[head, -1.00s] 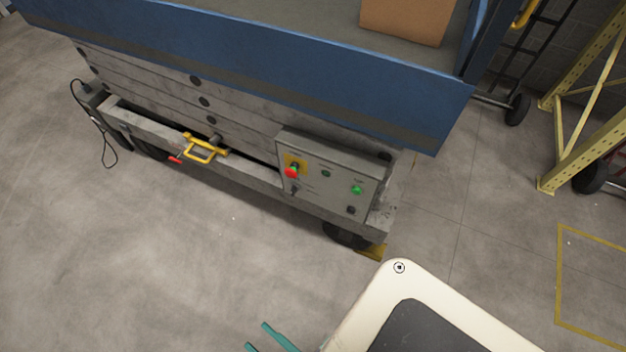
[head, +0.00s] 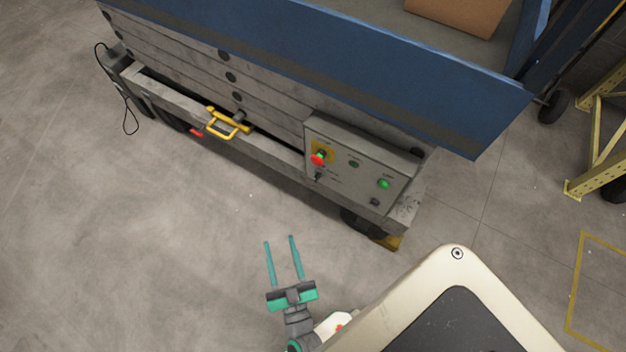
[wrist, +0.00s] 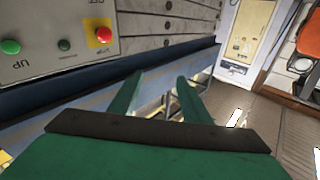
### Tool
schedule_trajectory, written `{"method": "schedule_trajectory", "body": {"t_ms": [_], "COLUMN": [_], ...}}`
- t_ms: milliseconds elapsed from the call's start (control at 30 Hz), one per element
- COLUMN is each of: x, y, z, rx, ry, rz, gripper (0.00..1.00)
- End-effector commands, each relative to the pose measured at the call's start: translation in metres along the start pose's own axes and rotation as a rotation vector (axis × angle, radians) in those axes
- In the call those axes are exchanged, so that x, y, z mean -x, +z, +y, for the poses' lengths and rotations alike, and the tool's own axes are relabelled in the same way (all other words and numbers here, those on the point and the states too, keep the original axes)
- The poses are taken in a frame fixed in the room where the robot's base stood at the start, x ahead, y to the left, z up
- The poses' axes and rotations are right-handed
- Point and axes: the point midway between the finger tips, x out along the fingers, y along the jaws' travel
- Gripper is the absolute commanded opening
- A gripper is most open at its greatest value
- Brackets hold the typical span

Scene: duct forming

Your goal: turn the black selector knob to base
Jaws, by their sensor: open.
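The grey control panel (head: 338,187) is on the near side of the lift table. The small black selector knob (head: 318,176) sits at its lower left, below the red mushroom button (head: 318,159); its pointing is too small to read. My gripper (head: 279,240) is open and empty, over the floor in front of the lift, below and left of the panel and apart from it. In the wrist view, the green fingers (wrist: 155,95) are spread, and part of the panel (wrist: 35,35) shows upside down at upper left; the knob is not clearly seen there.
A green button (head: 384,184) and a dark button (head: 354,163) share the panel. A yellow handle (head: 222,129) sticks out left of it. The blue platform edge (head: 400,90) overhangs above. The floor (head: 150,240) in front is clear.

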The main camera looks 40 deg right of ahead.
Motion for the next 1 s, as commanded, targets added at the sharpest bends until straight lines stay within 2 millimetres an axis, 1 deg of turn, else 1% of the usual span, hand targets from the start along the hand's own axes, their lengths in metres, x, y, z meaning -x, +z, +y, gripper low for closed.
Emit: {"method": "schedule_trajectory", "body": {"t_ms": [33,200,400,500,600,733,867,1000], "x": [-0.017,-0.059,-0.107,-0.126,-0.139,-0.149,-0.153,-0.161], "y": [0.013,0.054,0.101,0.121,0.137,0.15,0.155,0.156], "z": [0.005,0.029,0.059,0.073,0.083,0.092,0.097,0.105], "rx": [-0.003,0.009,0.052,0.081,0.108,0.134,0.147,0.149], "ry": [0.048,0.233,0.477,0.592,0.685,0.766,0.803,0.81], "rz": [0.023,0.06,0.044,0.014,-0.021,-0.061,-0.081,-0.083], "gripper": [0.43,0.43,0.43,0.43,0.43,0.43,0.43,0.43]}}
